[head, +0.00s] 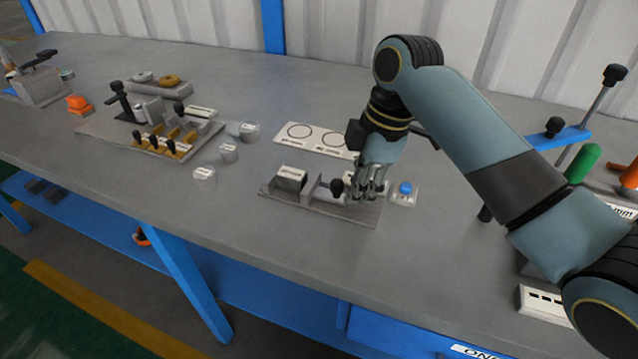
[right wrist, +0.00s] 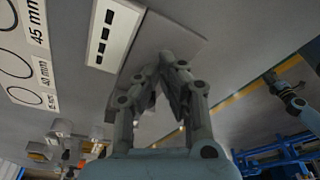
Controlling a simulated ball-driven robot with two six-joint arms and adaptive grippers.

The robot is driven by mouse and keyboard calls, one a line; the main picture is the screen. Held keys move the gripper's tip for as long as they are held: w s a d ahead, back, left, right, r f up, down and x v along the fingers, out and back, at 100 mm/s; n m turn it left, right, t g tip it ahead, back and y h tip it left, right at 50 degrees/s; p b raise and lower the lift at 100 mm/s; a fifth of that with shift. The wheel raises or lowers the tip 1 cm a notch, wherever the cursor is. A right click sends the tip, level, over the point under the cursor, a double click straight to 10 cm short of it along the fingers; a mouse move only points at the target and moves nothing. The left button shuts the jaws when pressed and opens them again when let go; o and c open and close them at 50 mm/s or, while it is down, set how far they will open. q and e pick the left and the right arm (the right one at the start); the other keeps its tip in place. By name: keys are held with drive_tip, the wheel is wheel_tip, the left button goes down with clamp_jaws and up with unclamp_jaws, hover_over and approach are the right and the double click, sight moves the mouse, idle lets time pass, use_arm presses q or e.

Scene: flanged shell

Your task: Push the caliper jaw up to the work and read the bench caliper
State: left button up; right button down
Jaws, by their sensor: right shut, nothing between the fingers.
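The bench caliper (head: 345,212) is a grey plate on the bench in the head view, with a white-topped block (head: 290,176) at its left end. A grey upright piece (head: 314,188) and a black knob (head: 337,187) stand near the middle. I cannot tell whether a workpiece touches the jaw. My right gripper (head: 371,191) is shut and empty, low over the plate's right part, just right of the knob; its fingertips (right wrist: 174,62) meet over the plate. What seems to be my left gripper (right wrist: 272,78) shows small in the right wrist view, its fingers unclear.
A white card with circles (head: 300,132) lies behind the caliper. A small white box with a blue button (head: 405,189) sits right of it. A blue-armed stand (head: 560,138) is at right. The front bench is clear.

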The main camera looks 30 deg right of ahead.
drive_tip(key=shift+w+a, duration=0.6)
drive_tip(key=shift+w, duration=0.1)
drive_tip(key=shift+w+a, duration=0.15)
drive_tip(key=shift+w, duration=0.05)
drive_tip(key=shift+r, duration=0.1)
idle(0.8)
drive_tip(key=shift+s+p, duration=0.15)
drive_tip(key=shift+p, duration=0.35)
drive_tip(key=shift+s+d, duration=0.1)
drive_tip(key=shift+d, duration=0.1)
